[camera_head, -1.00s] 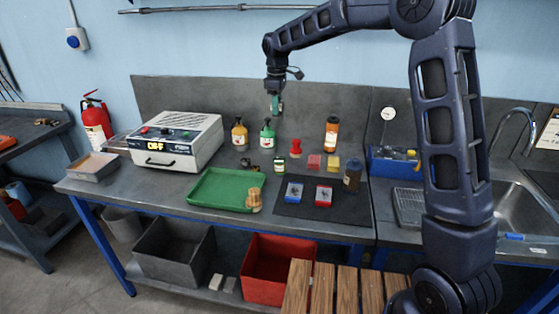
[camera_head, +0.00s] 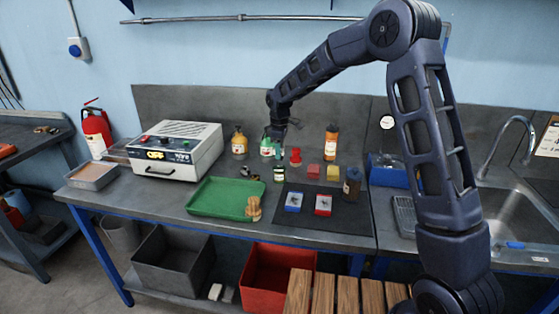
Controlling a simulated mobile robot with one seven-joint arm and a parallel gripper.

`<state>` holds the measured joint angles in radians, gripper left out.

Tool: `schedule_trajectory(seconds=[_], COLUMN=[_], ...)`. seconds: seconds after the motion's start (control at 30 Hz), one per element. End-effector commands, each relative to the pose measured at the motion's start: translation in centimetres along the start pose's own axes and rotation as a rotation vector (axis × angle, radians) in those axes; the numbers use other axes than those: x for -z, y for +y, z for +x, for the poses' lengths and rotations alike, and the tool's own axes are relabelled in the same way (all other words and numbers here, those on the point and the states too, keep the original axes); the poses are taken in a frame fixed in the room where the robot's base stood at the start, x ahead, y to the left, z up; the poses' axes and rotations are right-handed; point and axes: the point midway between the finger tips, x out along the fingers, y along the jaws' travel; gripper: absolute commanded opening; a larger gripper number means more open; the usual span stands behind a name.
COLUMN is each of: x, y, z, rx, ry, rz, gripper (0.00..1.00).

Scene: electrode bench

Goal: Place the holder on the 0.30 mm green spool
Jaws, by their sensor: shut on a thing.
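My gripper (camera_head: 279,151) points down over the middle of the bench, shut on a small greenish thing, which I take to be the holder. It is too small and too covered by the fingers to make out its shape. A small spool with a green top and pale label (camera_head: 279,174) stands upright on the bench just below my gripper. A gap seems to show between the held thing and the spool. The spool's size marking is too small to read.
A green-labelled bottle (camera_head: 266,147) stands close behind my gripper, with a yellow bottle (camera_head: 239,143) to its left. A red spool-like thing (camera_head: 295,158) stands close on the right. The green tray (camera_head: 215,200) and black mat (camera_head: 335,217) lie in front.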

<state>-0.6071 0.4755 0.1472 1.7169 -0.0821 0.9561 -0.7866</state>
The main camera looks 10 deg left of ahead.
Motion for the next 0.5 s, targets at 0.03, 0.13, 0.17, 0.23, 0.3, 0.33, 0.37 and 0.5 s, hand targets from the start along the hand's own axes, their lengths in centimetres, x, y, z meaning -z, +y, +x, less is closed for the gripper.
schedule_trajectory(seconds=[0.03,0.13,0.17,0.23,0.3,0.33,0.37,0.5], x=[0.0,0.0,0.0,0.0,0.0,0.0,0.0,0.0], y=[0.0,0.0,0.0,0.0,0.0,0.0,0.0,0.0], z=[0.2,0.6,0.9,1.7,2.7,3.2,3.6,4.5], rx=[-0.001,-0.001,-0.001,-0.001,0.000,0.000,0.000,-0.002], ry=[0.000,0.001,0.001,0.000,-0.001,0.000,0.000,0.001], rz=[0.000,0.000,0.000,0.000,0.001,0.001,0.000,0.000], gripper=[0.07,0.07,0.07,0.07,0.07,0.07,0.07,0.07])
